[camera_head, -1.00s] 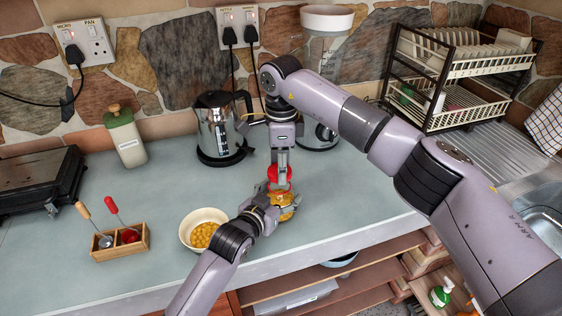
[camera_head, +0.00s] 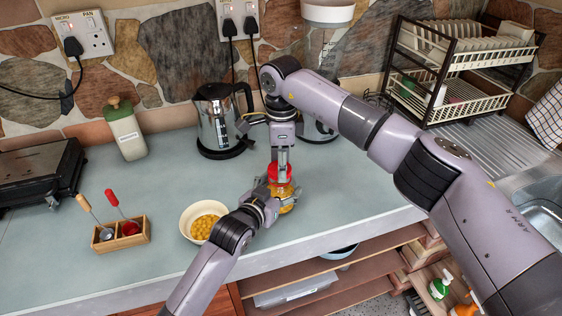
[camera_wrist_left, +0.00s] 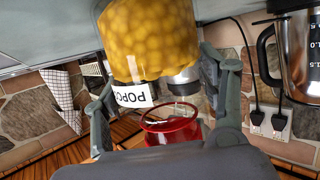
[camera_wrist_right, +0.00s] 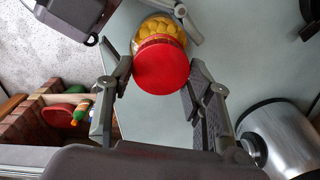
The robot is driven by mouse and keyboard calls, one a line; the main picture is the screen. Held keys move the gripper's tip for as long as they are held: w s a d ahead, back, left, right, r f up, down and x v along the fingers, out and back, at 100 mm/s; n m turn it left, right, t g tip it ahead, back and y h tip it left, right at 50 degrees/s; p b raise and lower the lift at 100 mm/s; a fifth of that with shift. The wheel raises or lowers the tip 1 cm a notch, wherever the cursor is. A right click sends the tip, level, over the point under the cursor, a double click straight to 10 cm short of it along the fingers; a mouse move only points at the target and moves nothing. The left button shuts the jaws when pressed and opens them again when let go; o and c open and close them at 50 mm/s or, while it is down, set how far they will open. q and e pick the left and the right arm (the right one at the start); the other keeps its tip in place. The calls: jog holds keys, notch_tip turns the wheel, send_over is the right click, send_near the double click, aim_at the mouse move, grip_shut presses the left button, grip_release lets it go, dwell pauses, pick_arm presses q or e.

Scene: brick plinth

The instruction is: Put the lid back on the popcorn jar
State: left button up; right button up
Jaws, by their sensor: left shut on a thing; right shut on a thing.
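The popcorn jar (camera_head: 287,203) is filled with yellow kernels and has a white label. My left gripper (camera_head: 283,190) is shut around it near the counter's front edge. The jar also fills the top of the left wrist view (camera_wrist_left: 150,40). The red lid (camera_head: 279,173) is just above the jar. My right gripper (camera_head: 281,163) comes down from above and is shut on it. In the right wrist view the lid (camera_wrist_right: 162,66) covers most of the jar's top, with kernels showing beyond it. Whether the lid touches the rim is hidden.
A white bowl of kernels (camera_head: 187,221) is left of the jar, near my left wrist. A wooden box (camera_head: 121,238) with two handled tools stands further left. A steel kettle (camera_head: 213,132) and a green-lidded canister (camera_head: 128,136) stand behind. The counter between is clear.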

jog(key=shift+f, duration=0.55)
